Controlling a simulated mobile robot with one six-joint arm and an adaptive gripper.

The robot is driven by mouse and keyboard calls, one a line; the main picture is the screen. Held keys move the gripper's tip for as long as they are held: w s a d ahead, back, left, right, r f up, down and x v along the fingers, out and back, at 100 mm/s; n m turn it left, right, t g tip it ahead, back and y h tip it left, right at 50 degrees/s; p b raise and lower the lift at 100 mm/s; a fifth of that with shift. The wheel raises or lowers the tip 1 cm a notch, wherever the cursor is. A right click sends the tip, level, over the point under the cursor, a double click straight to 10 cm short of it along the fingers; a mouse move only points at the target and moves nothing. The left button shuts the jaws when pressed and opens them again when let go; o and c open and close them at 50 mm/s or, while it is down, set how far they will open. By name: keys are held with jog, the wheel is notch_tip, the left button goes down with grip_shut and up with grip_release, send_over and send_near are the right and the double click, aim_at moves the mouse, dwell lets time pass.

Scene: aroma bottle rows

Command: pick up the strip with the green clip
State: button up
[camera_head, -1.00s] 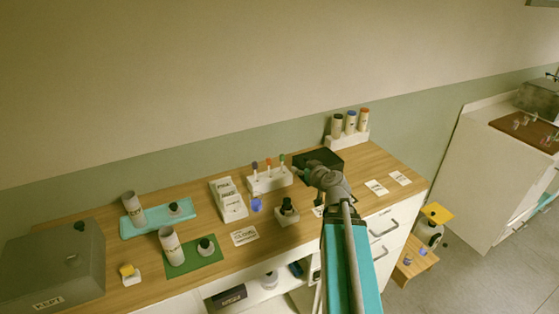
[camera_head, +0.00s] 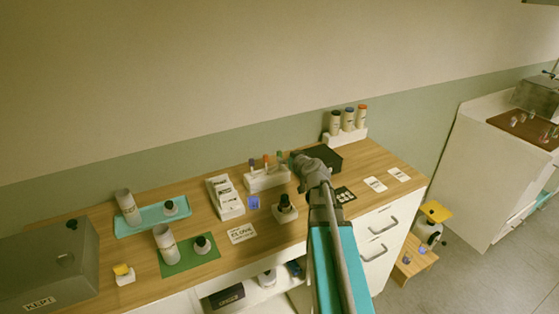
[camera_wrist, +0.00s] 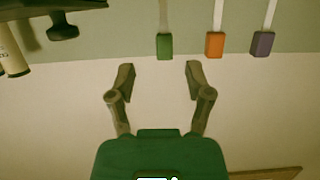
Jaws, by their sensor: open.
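The strip with the green clip (camera_head: 280,156) stands upright at the right end of a white rack (camera_head: 262,183). In the wrist view the green clip (camera_wrist: 165,46) lies just beyond the fingertips, roughly centred between them, with its pale strip running to the top edge. My gripper (camera_wrist: 159,75) is open, with nothing between its fingers. In the head view my gripper (camera_head: 293,160) is close to the right of the green clip, and its fingers are hard to make out. Strips with an orange clip (camera_wrist: 215,45) and a purple clip (camera_wrist: 262,43) stand beside it.
A black box (camera_head: 322,156) sits behind my gripper, to the right. A white holder with several capped tubes (camera_head: 348,121) stands at the back.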

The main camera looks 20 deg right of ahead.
aim_at(280, 155)
jog(key=shift+w, duration=0.15)
jog(key=shift+b+x, duration=0.8)
jog(key=shift+x, duration=1.8)
jog(key=shift+a+f, duration=0.1)
jog(key=shift+a, duration=0.1)
jog(key=c, duration=0.9)
